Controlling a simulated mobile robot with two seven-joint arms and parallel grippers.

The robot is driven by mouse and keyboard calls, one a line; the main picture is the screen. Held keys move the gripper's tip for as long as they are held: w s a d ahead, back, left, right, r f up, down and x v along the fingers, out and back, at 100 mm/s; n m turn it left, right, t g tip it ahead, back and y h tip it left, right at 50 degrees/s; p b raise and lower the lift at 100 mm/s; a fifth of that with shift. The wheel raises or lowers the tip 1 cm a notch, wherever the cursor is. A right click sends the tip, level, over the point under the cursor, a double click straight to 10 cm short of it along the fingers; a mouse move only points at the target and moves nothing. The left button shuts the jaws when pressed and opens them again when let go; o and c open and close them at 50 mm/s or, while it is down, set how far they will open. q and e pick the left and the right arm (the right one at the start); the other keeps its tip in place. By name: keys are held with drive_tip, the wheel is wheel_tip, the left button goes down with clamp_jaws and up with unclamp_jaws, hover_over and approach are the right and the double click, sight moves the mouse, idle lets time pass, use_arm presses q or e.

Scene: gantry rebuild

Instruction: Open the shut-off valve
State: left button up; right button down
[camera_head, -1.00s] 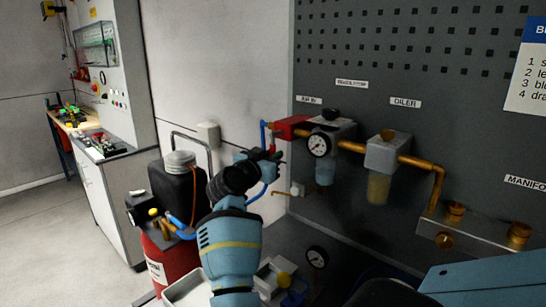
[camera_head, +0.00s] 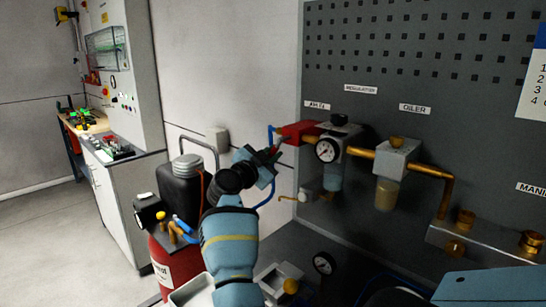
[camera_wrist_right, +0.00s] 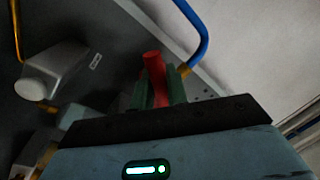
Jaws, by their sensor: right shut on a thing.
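The shut-off valve is the red part (camera_head: 298,130) at the left end of the air line, by the AIR IN label on the dark panel. A blue hose runs into its left side. My right gripper (camera_head: 276,155) is at the valve's lower left. In the right wrist view, the green fingers (camera_wrist_right: 160,88) are shut around a red handle (camera_wrist_right: 153,68), whose rounded end sticks out past them. The fingers hide the rest of the handle.
The regulator gauge (camera_head: 326,151), oiler bowl (camera_head: 387,192) and brass pipe (camera_head: 430,170) are close to the valve's right. A red tank (camera_head: 168,262) with a black canister (camera_head: 184,188) stands left of my right arm. A bench (camera_head: 120,190) is farther left.

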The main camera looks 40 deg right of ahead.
drive_tip(key=shift+r, duration=0.1)
idle(0.3)
drive_tip(key=c, duration=1.5)
unclamp_jaws()
drive_tip(key=shift+o, duration=0.2)
